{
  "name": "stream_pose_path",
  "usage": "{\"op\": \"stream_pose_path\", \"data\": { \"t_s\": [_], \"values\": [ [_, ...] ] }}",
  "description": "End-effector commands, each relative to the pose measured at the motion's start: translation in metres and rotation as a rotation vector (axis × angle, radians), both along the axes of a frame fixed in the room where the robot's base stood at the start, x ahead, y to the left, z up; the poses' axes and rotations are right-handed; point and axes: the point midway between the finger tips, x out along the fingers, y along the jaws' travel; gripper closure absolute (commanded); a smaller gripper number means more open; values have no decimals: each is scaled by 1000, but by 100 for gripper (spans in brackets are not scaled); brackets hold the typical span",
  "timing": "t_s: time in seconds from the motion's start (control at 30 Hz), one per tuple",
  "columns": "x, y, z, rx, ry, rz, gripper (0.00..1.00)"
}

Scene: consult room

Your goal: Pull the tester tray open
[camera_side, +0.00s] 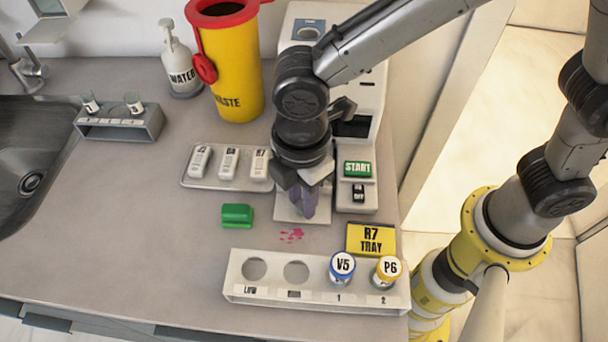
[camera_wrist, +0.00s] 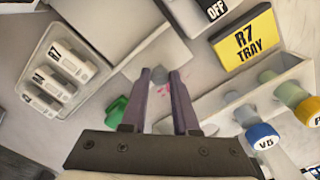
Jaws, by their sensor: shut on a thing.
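The white tester (camera_side: 358,90) stands at the back right of the counter, with a green START button (camera_side: 357,168) and a small black OFF switch (camera_side: 358,193) on its front. The pale tester tray (camera_side: 286,211) lies low at its front left, sticking out toward the counter's front. My gripper (camera_side: 306,205) points down over the tray and is shut on it; the fingers hide the gripped part. In the wrist view the fingers (camera_wrist: 163,76) are nearly parallel with a narrow gap, and the held part is hard to make out.
A rack of white cartridges (camera_side: 196,184) and a green block (camera_side: 237,215) lie left of the tray. A vial rack (camera_side: 262,294) with vials V5 and P6, and a yellow R7 TRAY sign (camera_side: 371,239), stand in front. Pink spots mark the counter between. A yellow waste bin (camera_side: 236,85) stands behind.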

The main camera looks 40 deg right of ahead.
Motion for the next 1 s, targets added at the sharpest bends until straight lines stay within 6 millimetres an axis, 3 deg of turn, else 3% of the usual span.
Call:
{"op": "stream_pose_path", "data": {
  "t_s": [0.23,0.27,0.43,0.77,1.0],
  "values": [
    [1,1,2,6,-3,-2,100],
    [1,1,2,6,-3,-2,70],
    [1,1,1,4,-2,-2,41],
    [0,0,2,3,-1,-1,41],
    [1,1,34,7,-5,-1,41]
  ]
}}
